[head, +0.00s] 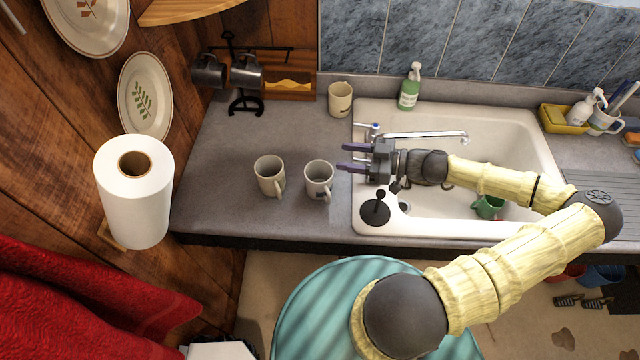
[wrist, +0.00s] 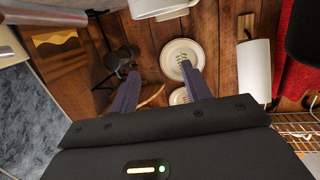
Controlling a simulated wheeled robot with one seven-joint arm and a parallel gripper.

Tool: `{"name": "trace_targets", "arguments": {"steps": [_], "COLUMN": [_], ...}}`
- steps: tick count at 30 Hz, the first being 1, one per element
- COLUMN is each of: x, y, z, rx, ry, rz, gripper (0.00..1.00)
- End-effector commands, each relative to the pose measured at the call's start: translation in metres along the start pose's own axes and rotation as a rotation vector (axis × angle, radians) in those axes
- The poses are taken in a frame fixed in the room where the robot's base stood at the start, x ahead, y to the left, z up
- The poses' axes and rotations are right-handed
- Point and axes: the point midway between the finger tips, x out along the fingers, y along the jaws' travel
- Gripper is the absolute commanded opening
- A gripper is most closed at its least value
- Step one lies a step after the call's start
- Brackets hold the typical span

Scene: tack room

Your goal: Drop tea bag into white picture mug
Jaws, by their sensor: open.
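A white mug (head: 319,178) with a grey picture stands upright on the counter, left of the sink. A plainer beige mug (head: 269,174) stands just left of it, and another cream mug (head: 340,98) stands farther back by the wall. My gripper (head: 343,157) is open over the sink's left edge, pointing left, with its fingertips near the picture mug's right side in the head view. In the wrist view the open fingers (wrist: 160,70) have nothing between them. Part of a white mug (wrist: 160,9) shows at the top there; which mug is unclear. I see no tea bag.
The sink (head: 505,140) with its tap (head: 425,135) lies under my arm. A green soap bottle (head: 409,92) stands behind it. A dark mug rack (head: 245,85) is at the back left, and a paper roll (head: 140,195) at the left. The counter's left part is clear.

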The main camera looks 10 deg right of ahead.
Motion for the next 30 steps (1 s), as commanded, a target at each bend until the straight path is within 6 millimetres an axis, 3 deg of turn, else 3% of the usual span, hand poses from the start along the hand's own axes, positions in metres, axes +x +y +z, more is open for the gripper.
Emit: {"name": "trace_targets", "arguments": {"steps": [12, 18, 23, 30], "x": [-0.086, -0.119, -0.13, -0.131], "y": [0.001, 0.001, 0.0, 0.0], "z": [0.004, 0.003, 0.001, 0.0], "rx": [-0.001, 0.0, 0.0, 0.001], "ry": [-0.003, -0.002, -0.002, -0.001], "rz": [0.006, 0.003, 0.0, -0.001], "gripper": [0.48, 0.48, 0.48, 0.48]}}
